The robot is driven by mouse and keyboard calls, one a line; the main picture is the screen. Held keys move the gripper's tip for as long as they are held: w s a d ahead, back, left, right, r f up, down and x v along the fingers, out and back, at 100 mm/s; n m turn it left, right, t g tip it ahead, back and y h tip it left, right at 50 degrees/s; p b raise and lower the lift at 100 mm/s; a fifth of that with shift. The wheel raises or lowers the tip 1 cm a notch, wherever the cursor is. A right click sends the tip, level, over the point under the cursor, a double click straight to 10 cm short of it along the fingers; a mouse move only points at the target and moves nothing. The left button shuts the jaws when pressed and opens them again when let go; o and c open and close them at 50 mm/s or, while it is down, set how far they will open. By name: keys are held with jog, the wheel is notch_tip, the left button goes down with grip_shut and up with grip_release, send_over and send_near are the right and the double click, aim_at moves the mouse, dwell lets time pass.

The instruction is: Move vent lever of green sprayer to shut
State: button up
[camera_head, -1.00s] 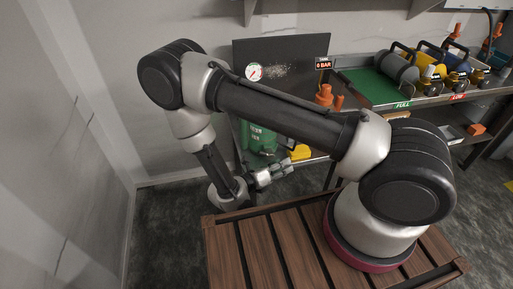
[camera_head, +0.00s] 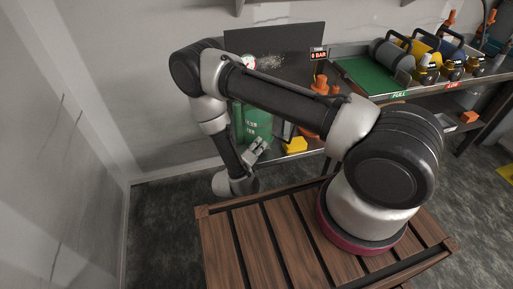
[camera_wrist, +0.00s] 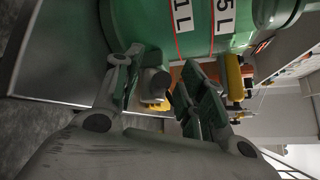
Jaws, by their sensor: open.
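The green sprayer (camera_head: 254,124) stands on the bench behind my arm, which partly hides it. In the wrist view its green tank (camera_wrist: 145,20) fills the top, with red-lined volume marks. My gripper (camera_head: 260,147) is low in front of the tank and points towards it. In the wrist view my gripper (camera_wrist: 158,78) is open, with a finger on each side of a dark rounded fitting (camera_wrist: 153,82) below the tank. I cannot tell whether the fingers touch it. The vent lever cannot be clearly picked out, so its position is unclear.
A sign (camera_head: 318,55) reads 0 BAR. An orange fitting (camera_head: 321,88) and a yellow block (camera_head: 294,145) are right of the sprayer. Several coloured canisters stand on the bench at the right, beside a green mat (camera_head: 372,78). A slatted wooden top (camera_head: 240,240) lies in front.

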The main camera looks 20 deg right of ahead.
jog(key=shift+w+d, duration=0.1)
grip_shut()
jog(key=shift+d+r+m, duration=0.15)
jog(key=shift+r+m, duration=0.05)
jog(key=shift+m, duration=0.1)
dwell(0.4)
jog(key=d+r+m+g+y, duration=0.1)
jog(key=m+y, duration=0.1)
jog(key=shift+d+r+y, duration=0.1)
jog(key=shift+d+y, duration=0.05)
jog(key=shift+y, duration=0.25)
jog(key=shift+d+r+m+g+y, duration=0.2)
jog(key=shift+d+m+y, duration=0.15)
jog(key=shift+y, duration=0.25)
jog(key=shift+d+r+m+g+y, duration=0.1)
jog(key=shift+d+m+g+y, duration=0.15)
jog(key=shift+m+y, duration=0.3)
jog(key=shift+d+r+m+y, duration=0.1)
jog(key=shift+d+m+y, duration=0.4)
jog(key=shift+y, duration=0.45)
